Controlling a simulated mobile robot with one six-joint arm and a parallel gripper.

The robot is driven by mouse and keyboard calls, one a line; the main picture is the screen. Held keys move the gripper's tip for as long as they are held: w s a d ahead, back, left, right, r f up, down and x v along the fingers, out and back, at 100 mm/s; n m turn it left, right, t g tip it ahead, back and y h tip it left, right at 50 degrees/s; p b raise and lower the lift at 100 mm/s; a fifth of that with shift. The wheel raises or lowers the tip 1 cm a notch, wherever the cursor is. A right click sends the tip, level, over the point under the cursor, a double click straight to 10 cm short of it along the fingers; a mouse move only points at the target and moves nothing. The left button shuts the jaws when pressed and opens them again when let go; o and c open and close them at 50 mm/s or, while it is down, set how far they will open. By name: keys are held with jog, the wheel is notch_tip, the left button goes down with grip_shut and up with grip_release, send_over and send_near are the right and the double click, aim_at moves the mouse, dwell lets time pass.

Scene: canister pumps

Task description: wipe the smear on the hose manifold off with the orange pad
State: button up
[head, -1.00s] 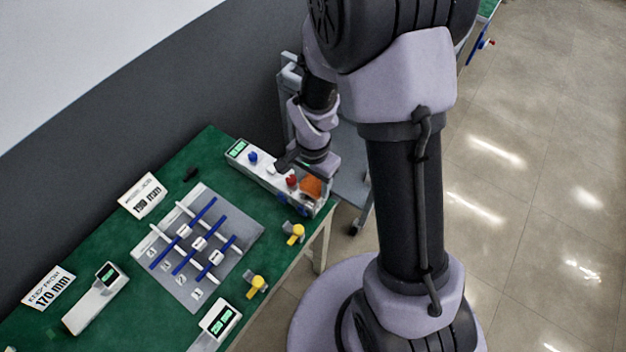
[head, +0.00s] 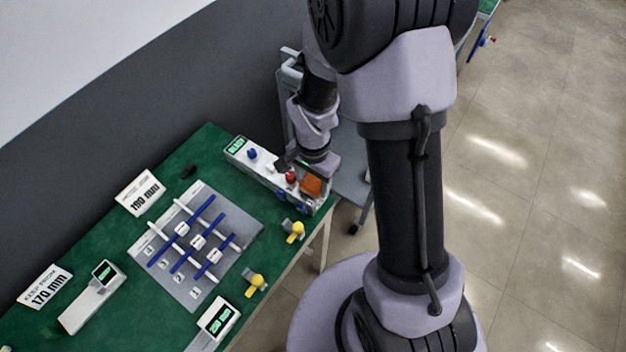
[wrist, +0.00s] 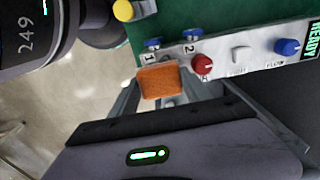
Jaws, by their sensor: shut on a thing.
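The orange pad (wrist: 160,80) is a small block held in my gripper (head: 310,174), which is shut on it; it also shows in the head view (head: 312,187). The pad is over or beside the near end of a white console (head: 268,176) with a READY display, knobs and blue valves marked 1 and 2. I cannot tell if it touches. A grey board (head: 228,257) with crossed blue and white bars lies to the left. No label shows which of these is the hose manifold. I see no clear smear; the pad and gripper hide part of the console.
Two yellow-topped pieces (head: 294,232) stand along the right edge of the green table (head: 125,235). Two signs (head: 139,193) and two white display units (head: 95,297) are on it. A grey cart (head: 346,172) is close behind the console. Tiled floor lies to the right.

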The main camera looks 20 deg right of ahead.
jog(key=shift+f+b, duration=0.8)
jog(key=shift+f, duration=0.05)
jog(key=shift+s+d+r, duration=0.15)
jog(key=shift+s+d, duration=0.25)
jog(key=shift+s, duration=0.2)
jog(key=shift+w, duration=0.1)
jog(key=shift+w+a, duration=0.7)
jog(key=shift+w, duration=0.2)
jog(key=shift+s+d+f+b, duration=0.15)
jog(key=shift+s+d+b, duration=0.15)
jog(key=shift+s, duration=0.25)
jog(key=shift+s+d+f+b, duration=0.1)
jog(key=shift+s+d+b, duration=0.05)
jog(key=shift+s+d, duration=0.35)
